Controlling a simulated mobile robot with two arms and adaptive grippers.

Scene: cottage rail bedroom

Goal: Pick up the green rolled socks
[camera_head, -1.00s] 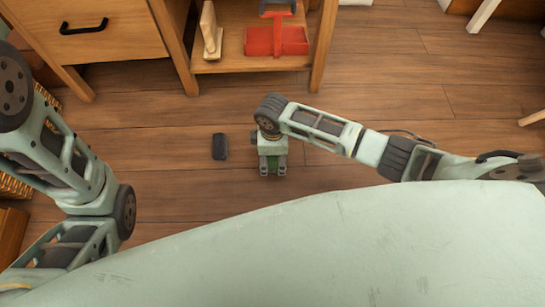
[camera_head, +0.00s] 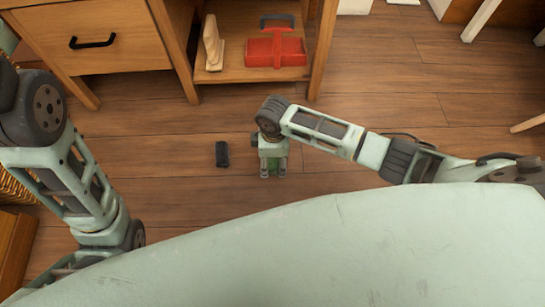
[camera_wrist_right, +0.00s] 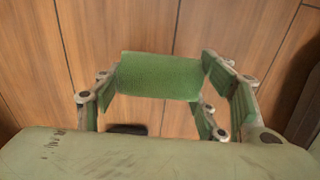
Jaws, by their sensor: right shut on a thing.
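The green rolled socks (camera_wrist_right: 160,76) show in the right wrist view as a green roll between the two fingers of my right gripper (camera_wrist_right: 162,85). The fingers touch both ends of the roll and are shut on it. In the head view my right gripper (camera_head: 273,168) points down at the floor, with a little green of the socks visible between its fingers. I cannot tell whether the socks touch the floor. My left arm is at the left edge of the head view, and its gripper is not in view.
A dark rolled item (camera_head: 222,154) lies on the wooden floor just left of my right gripper. A wooden shelf unit (camera_head: 250,88) at the top holds a red caddy (camera_head: 276,52) and a beige upright object (camera_head: 213,45). A drawer cabinet (camera_head: 92,50) stands upper left.

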